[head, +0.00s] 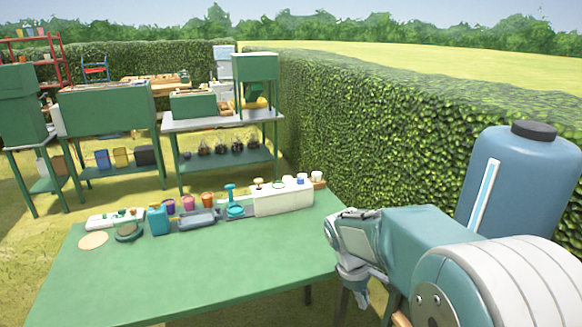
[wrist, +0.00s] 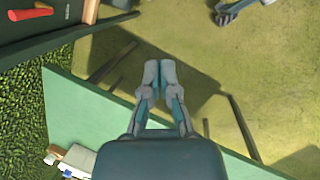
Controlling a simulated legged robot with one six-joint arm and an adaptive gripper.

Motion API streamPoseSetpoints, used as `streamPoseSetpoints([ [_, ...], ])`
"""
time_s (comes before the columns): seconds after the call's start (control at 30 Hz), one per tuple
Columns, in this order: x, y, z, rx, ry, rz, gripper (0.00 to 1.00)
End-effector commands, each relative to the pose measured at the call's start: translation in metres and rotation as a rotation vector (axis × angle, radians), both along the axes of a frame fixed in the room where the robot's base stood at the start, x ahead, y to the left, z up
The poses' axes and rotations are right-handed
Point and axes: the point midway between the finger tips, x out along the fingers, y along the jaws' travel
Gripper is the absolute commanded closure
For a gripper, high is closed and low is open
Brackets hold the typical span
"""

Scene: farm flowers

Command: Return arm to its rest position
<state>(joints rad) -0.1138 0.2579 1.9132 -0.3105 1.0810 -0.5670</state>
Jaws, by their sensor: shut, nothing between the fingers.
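My gripper (head: 350,283) hangs at the right edge of the green table in the head view, pointing down, with my arm reaching in from the lower right. In the wrist view my gripper (wrist: 159,73) shows its two fingers side by side, closed together, with nothing between them. Below the fingertips there is grass and shadow. The gripper appears beside the table edge and holds nothing.
The green table (head: 200,275) has a clear front surface. Along its back stand a white box (head: 283,198), a grey tray (head: 198,218), small pots (head: 188,203) and a teal container (head: 158,220). A blue tank (head: 525,180) stands close to my arm at right. A hedge (head: 400,130) runs behind.

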Motion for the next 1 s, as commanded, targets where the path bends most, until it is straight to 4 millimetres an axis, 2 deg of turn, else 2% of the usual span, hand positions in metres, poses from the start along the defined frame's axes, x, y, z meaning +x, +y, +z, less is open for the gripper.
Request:
streamPoseSetpoints([
  [0.03, -0.01, -0.001, 0.015, 0.018, -0.041, -0.039, 1.0],
  [0.2, -0.044, -0.003, 0.05, 0.078, -0.161, -0.175, 1.0],
  [0.5, -0.108, -0.004, 0.092, 0.203, -0.361, -0.413, 1.0],
  [0.8, -0.172, -0.001, 0.11, 0.351, -0.544, -0.641, 1.0],
  [1.0, -0.198, 0.002, 0.111, 0.429, -0.62, -0.745, 1.0],
])
